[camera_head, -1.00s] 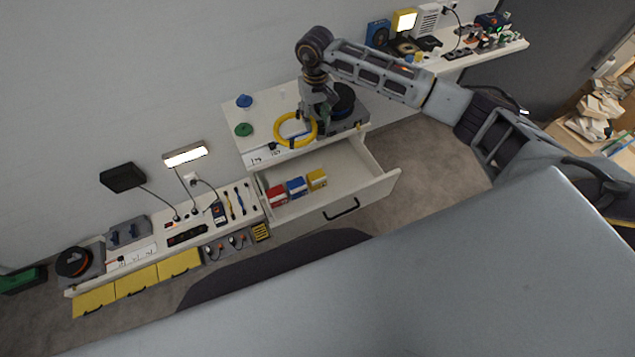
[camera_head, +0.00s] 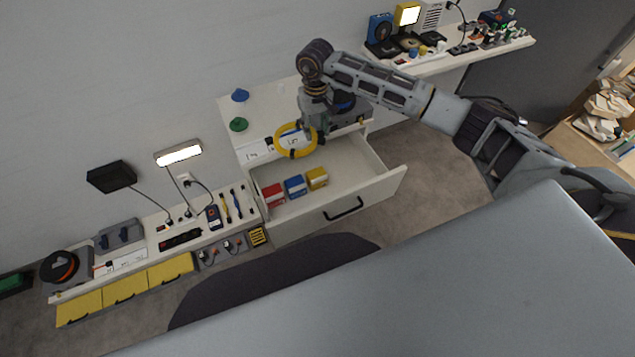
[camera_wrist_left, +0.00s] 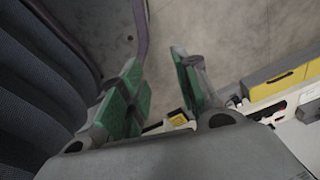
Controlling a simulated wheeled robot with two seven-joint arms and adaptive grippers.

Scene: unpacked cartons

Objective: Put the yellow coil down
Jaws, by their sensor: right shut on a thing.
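The yellow coil (camera_head: 279,146) is a ring in my right gripper (camera_head: 311,137), which is shut on its right side. The coil is over the front edge of the white cabinet top (camera_head: 262,112), partly in front of the open drawer (camera_head: 340,164). I cannot tell its exact height; it looks raised. My left gripper (camera_wrist_left: 156,64) shows in the left wrist view, with its green pads apart and nothing between them. It is not seen in the head view.
A blue cone (camera_head: 240,95) and a green cone (camera_head: 238,125) stand on the cabinet top's left side. A dark reel unit (camera_head: 352,116) stands at its right. The drawer holds red, blue and yellow boxes (camera_head: 295,187). The middle of the cabinet top is clear.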

